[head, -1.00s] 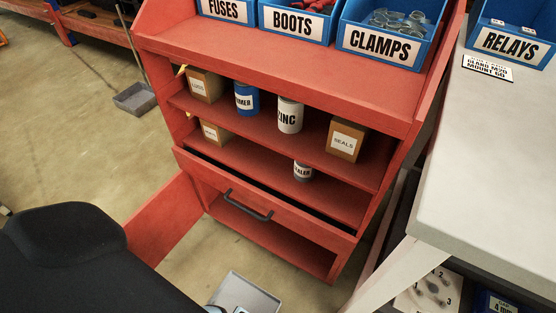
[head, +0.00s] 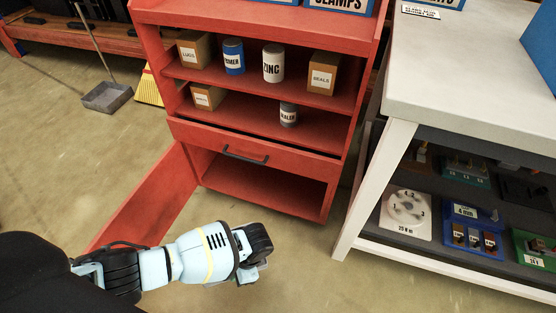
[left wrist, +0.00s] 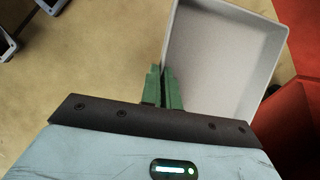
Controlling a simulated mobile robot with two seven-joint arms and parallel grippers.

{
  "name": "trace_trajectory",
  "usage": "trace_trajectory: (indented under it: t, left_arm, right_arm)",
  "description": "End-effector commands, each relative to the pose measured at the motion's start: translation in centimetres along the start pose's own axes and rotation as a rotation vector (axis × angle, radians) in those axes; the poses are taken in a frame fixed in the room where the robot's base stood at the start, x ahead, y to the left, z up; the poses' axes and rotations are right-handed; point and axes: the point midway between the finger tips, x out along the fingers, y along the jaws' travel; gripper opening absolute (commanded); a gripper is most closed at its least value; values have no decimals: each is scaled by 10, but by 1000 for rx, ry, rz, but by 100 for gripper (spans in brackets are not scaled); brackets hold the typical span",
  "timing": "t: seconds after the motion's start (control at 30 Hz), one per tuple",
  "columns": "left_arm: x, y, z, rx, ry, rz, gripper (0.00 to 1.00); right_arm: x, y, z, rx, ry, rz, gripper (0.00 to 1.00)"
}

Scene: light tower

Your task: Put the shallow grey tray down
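The shallow grey tray (left wrist: 222,55) fills the upper middle and right of the left wrist view, and I see into its empty inside. My left gripper (left wrist: 161,80) has its green fingers closed on the tray's near left wall. In the head view my left gripper (head: 256,250) is in front of the red cabinet's open lower bay, and it hides nearly all of the tray. I cannot tell from these views how far the tray is above the floor. My right gripper is not in view.
The red cabinet (head: 250,175) has its door (head: 150,200) swung open at the left and an empty lower bay. Boxes and cans stand on its shelves. A white-legged bench (head: 375,190) is at the right. A dustpan (head: 107,97) lies at the back left. Floor is clear around the gripper.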

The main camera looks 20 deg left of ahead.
Motion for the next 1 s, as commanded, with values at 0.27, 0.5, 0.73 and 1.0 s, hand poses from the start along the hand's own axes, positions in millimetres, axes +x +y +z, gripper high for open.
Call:
trace_trajectory:
  t: [0.27, 0.5, 0.73, 1.0]
  left_arm:
    - [-154, -53, -1, -393, 10, 153, 0]
    - [-280, -60, 43, -635, 10, 254, 0]
    - [-361, -44, 102, -770, 6, 313, 0]
    - [-389, -32, 133, -818, 1, 340, 0]
  right_arm:
    - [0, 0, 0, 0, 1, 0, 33]
    - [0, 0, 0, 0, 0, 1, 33]
    - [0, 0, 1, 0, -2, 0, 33]
    - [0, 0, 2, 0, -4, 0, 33]
